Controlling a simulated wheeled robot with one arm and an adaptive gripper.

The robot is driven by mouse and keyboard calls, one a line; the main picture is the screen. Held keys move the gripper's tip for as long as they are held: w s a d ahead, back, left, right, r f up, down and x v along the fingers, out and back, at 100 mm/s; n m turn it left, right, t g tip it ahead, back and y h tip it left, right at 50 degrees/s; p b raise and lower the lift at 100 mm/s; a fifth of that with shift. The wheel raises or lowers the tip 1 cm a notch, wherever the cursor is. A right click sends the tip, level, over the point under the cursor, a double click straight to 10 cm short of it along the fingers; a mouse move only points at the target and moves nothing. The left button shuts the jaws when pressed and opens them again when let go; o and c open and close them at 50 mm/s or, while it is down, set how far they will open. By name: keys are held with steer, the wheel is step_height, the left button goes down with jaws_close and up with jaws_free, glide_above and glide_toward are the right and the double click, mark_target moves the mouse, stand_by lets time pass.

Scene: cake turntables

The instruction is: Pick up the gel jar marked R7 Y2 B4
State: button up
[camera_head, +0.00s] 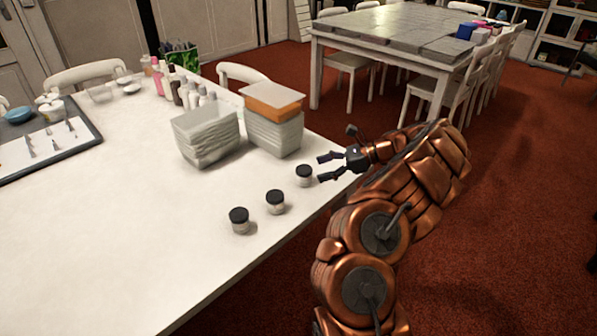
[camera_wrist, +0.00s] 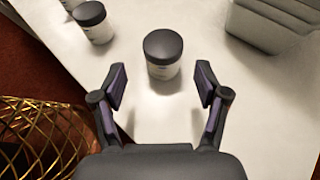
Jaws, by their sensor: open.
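Three small jars with black lids and pale bodies stand in a slanting row near the table's right edge in the head view: a near jar (camera_head: 239,220), a middle jar (camera_head: 275,202) and a far jar (camera_head: 304,176). Their label markings are too small to read, so I cannot tell which is R7 Y2 B4. My gripper (camera_head: 322,168) is open beside the far jar, on its right. In the wrist view, one jar (camera_wrist: 163,55) stands upright just ahead, centred beyond the open fingertips (camera_wrist: 161,88). Another jar (camera_wrist: 94,22) is at the upper left, with a third partly cut off.
Grey stacked containers (camera_head: 208,135) and a stack with an orange tub (camera_head: 273,101) stand just behind the jars. Bottles (camera_head: 178,88) stand farther back. A dark-edged tray (camera_head: 50,145) lies at left. The white table (camera_head: 120,220) is clear in front. A gold wire basket (camera_wrist: 40,130) shows at lower left.

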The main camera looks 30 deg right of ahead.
mark_target(299, 175)
steer(key=x, duration=0.8)
steer(key=shift+p, duration=0.3)
steer(key=c, duration=1.2)
